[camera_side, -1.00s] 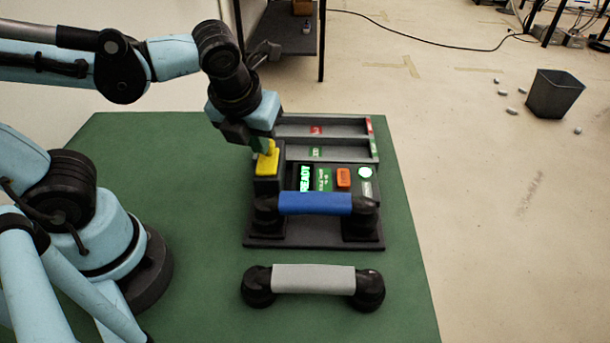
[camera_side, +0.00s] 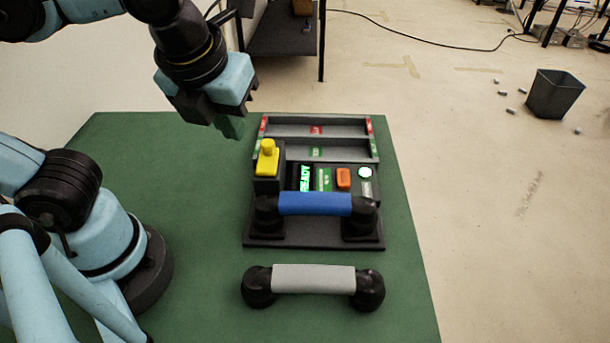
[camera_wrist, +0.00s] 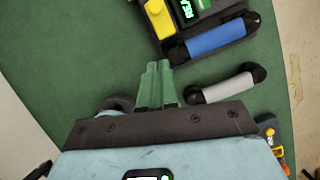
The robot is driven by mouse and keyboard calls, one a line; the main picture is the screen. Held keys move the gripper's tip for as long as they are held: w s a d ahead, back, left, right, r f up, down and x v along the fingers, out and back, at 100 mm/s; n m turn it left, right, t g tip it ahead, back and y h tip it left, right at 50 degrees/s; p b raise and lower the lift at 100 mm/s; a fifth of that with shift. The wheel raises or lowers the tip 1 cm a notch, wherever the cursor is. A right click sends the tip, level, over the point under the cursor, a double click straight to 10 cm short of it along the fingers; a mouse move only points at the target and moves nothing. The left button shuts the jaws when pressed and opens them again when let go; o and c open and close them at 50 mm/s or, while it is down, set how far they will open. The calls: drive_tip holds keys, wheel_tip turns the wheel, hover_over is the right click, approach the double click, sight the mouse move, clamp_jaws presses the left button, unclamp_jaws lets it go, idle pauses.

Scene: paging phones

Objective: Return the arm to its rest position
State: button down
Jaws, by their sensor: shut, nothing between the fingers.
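My gripper (camera_side: 230,125) is raised above the green table, to the left of the console and clear of it. Its green fingers are together and empty, and they also show in the wrist view (camera_wrist: 156,84). The dark console (camera_side: 262,228) has a yellow knob (camera_side: 267,158) at its left, a lit green READY display (camera_side: 305,178), an orange button (camera_side: 343,177) and a lit round button (camera_side: 365,172). A blue handset (camera_side: 315,204) rests across its front. A grey handset (camera_side: 313,279) lies on the table in front of the console.
The green table (camera_side: 200,270) is bare between my base and the console. Two slotted trays (camera_side: 345,130) at the console's back look empty. On the floor to the right stand a dark bin (camera_side: 554,94) and several small grey pieces. A dark shelf (camera_side: 283,35) stands behind the table.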

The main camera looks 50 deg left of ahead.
drive_tip(key=shift+s+d+r, duration=0.1)
drive_tip(key=shift+s+r, duration=0.1)
drive_tip(key=shift+r, duration=0.35)
drive_tip(key=x, duration=0.3)
drive_tip(key=w+x, duration=0.1)
drive_tip(key=x, duration=0.3)
drive_tip(key=a+x, duration=0.1)
drive_tip(key=x, duration=0.3)
drive_tip(key=shift+w+r, duration=0.3)
drive_tip(key=shift+r, duration=0.15)
drive_tip(key=shift+w+a, duration=0.35)
drive_tip(key=shift+w, duration=0.4)
